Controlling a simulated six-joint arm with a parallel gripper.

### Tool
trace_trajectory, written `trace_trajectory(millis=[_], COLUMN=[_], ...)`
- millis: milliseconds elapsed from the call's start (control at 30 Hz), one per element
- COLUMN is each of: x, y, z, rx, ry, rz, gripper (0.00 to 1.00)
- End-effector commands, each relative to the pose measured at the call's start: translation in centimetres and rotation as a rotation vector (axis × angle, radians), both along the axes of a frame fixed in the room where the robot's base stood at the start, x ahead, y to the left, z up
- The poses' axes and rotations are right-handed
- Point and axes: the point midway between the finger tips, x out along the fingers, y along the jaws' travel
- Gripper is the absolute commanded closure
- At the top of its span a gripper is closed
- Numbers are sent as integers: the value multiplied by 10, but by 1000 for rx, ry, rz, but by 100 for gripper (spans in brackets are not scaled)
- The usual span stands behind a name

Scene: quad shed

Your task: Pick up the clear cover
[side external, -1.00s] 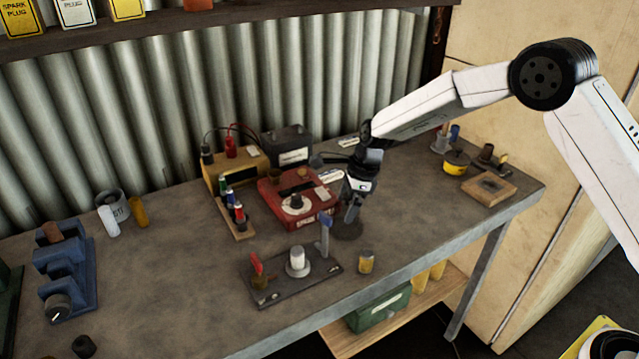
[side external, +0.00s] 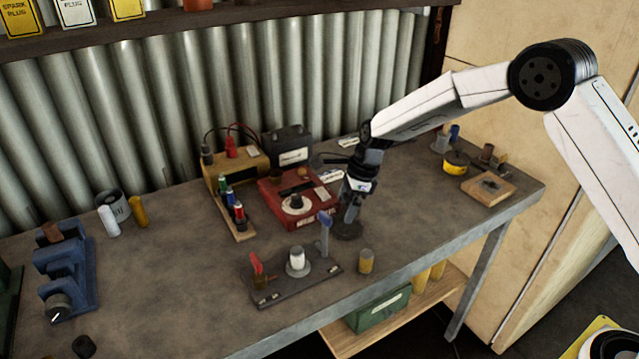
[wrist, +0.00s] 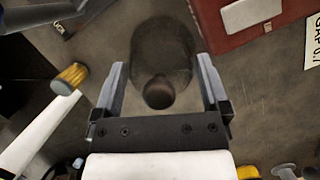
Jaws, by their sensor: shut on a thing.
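The clear cover (wrist: 162,50) is a smoky see-through dome with a dark round knob, seen between my fingers in the wrist view. In the side external view its dark round base (side external: 348,231) shows on the bench, right of the red box, under my fingertips. My gripper (wrist: 160,78) points down with one finger on each side of the cover and is shut on it. It also shows in the side external view (side external: 347,216). The exact finger contact is hard to see through the clear material. I see no clear gap under the cover.
The red box (side external: 275,207) stands close to the left. A dark plate (side external: 270,293) with a white cylinder and upright red and blue parts lies in front. A small yellow cylinder (side external: 366,261) stands near the front edge. Free bench lies to the right.

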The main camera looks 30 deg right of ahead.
Motion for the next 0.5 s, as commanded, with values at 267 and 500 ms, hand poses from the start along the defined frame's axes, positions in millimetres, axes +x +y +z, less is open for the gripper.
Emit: trace_trajectory(millis=[267, 500], x=[1, -6], y=[0, -1], z=[14, 39], rx=[0, 0], ry=[-2, -2], rz=[-1, 0], gripper=[64, 64])
